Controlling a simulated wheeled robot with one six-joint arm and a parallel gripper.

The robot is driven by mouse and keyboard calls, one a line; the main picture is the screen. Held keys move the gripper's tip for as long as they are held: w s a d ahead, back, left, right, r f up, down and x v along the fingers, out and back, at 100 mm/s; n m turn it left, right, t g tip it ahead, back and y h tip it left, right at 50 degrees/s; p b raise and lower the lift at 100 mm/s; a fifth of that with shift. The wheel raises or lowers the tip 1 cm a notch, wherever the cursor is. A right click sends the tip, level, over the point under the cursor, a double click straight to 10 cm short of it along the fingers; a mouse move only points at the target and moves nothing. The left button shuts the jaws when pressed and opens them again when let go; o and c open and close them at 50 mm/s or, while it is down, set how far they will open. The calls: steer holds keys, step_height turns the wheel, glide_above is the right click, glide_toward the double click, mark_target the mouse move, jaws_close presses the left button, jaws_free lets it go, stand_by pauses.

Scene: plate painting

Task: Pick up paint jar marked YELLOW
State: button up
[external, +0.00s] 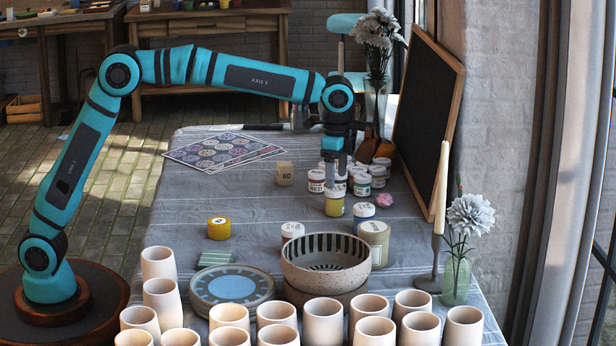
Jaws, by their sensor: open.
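A paint jar with yellow contents (334,207) stands upright on the cloth-covered table, right of centre in the external view. Its label is too small to read. My gripper (335,180) points down directly over this jar, with its open fingers at the jar's top. I cannot tell whether they touch it. The gripper partly hides the jar's lid. A jar marked RED (316,182) stands just behind it to the left.
Several other paint jars (362,185) crowd close behind and to the right. A speckled bowl (325,262), a blue-patterned plate (232,287) and several pale cups (323,322) stand in front. A chalkboard (428,125) is at right. The cloth left of the jars is mostly clear.

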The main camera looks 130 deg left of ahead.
mark_target(335, 197)
steer(key=shift+s+a+f, duration=0.1)
steer(key=shift+f, duration=1.75)
steer(key=shift+s+f, duration=0.1)
steer(key=shift+f, duration=1.75)
steer(key=c, duration=1.1)
